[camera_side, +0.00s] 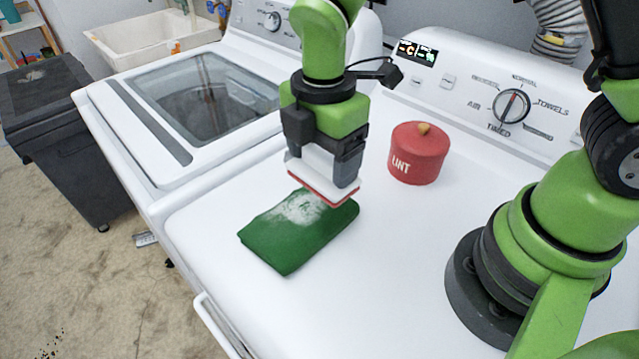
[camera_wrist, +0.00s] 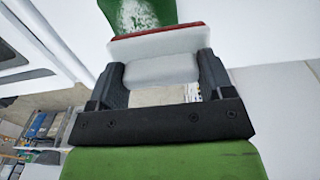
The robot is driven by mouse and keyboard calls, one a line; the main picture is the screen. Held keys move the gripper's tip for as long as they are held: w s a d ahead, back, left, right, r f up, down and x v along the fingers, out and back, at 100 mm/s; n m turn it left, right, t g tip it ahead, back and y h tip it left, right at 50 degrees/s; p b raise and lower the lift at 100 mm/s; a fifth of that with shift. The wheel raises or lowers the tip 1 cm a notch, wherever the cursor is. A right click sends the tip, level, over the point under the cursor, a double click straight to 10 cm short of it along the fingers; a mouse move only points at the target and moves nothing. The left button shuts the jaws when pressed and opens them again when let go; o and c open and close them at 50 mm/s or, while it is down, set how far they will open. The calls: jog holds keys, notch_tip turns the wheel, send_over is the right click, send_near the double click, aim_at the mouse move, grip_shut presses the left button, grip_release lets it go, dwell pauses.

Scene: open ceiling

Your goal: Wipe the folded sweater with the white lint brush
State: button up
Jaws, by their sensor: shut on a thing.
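The folded green sweater (camera_side: 290,248) lies on the white dryer top, with a patch of whitish lint (camera_side: 303,207) on its upper part. My gripper (camera_side: 326,170) is shut on the white lint brush (camera_side: 318,181), which has a red pad along its underside. The brush is over the sweater's far edge; I cannot tell whether the pad touches the cloth. In the wrist view the brush (camera_wrist: 160,68) sits between both fingers, its red edge towards the sweater (camera_wrist: 110,15), which is partly hidden behind it.
A red lint pot (camera_side: 418,153) with a knobbed lid stands to the right of the sweater. The dryer's control panel (camera_side: 500,95) rises behind. A washer (camera_side: 190,100) with a glass lid is at left. The dryer top is clear in front of the pot.

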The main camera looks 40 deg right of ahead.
jog(key=shift+w+d+f, duration=0.1)
jog(key=shift+d+f, duration=0.05)
jog(key=shift+f, duration=3.55)
jog(key=shift+w+f, duration=0.25)
jog(key=shift+f, duration=0.05)
jog(key=shift+c, duration=0.4)
jog(key=shift+w, duration=0.45)
jog(key=shift+w+f, duration=0.1)
jog(key=shift+w, duration=2.85)
jog(key=shift+w+a, duration=0.15)
jog(key=shift+a, duration=0.95)
jog(key=shift+s+d, duration=0.1)
jog(key=shift+s, duration=3.8)
jog(key=shift+a, duration=0.8)
jog(key=shift+w, duration=3.9)
jog(key=shift+r, duration=4.15)
